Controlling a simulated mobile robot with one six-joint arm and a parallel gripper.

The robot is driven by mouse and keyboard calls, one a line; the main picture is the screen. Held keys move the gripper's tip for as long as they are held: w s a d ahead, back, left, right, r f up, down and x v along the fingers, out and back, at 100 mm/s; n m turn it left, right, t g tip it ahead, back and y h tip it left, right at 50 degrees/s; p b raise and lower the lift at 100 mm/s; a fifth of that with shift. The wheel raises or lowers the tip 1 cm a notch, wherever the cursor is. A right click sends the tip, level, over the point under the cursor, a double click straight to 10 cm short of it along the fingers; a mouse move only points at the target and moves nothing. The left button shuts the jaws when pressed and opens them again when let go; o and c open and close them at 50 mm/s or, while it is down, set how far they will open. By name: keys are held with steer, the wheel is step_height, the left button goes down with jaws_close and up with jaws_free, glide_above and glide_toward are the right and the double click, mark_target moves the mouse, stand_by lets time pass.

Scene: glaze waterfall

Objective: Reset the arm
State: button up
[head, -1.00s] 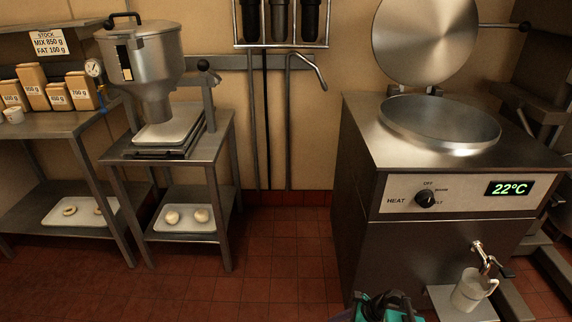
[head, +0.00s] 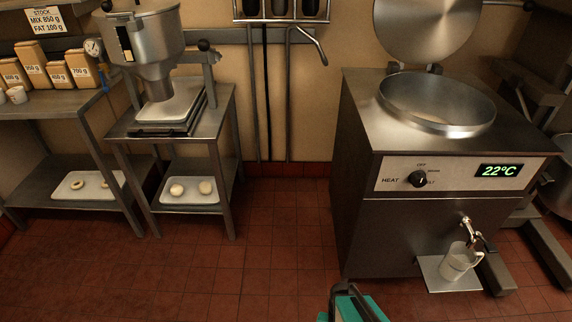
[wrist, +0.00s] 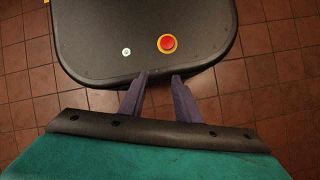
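My gripper (wrist: 161,76) is open and empty in the wrist view. Its two dark purple fingers stand apart with a gap between them. Past the fingertips lies the dark rounded top of my own base, with a red button (wrist: 167,43) and a small lit green button (wrist: 126,52). In the head view only a teal and black part of my arm shows at the bottom edge; the fingers are not clear there.
A steel kettle (head: 436,127) with raised lid stands at right, reading 22°C. A translucent jug (head: 457,264) sits under its tap. At left are a hopper (head: 146,45) on a steel stand and a shelf with paper bags (head: 59,74). The red tiled floor between is clear.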

steer(key=shift+d+n+h, duration=0.2)
steer(key=shift+d+n, duration=0.2)
steer(key=shift+n, duration=0.6)
steer(key=shift+d+n+h, duration=0.2)
steer(key=shift+d+n, duration=0.2)
steer(key=shift+n, duration=0.6)
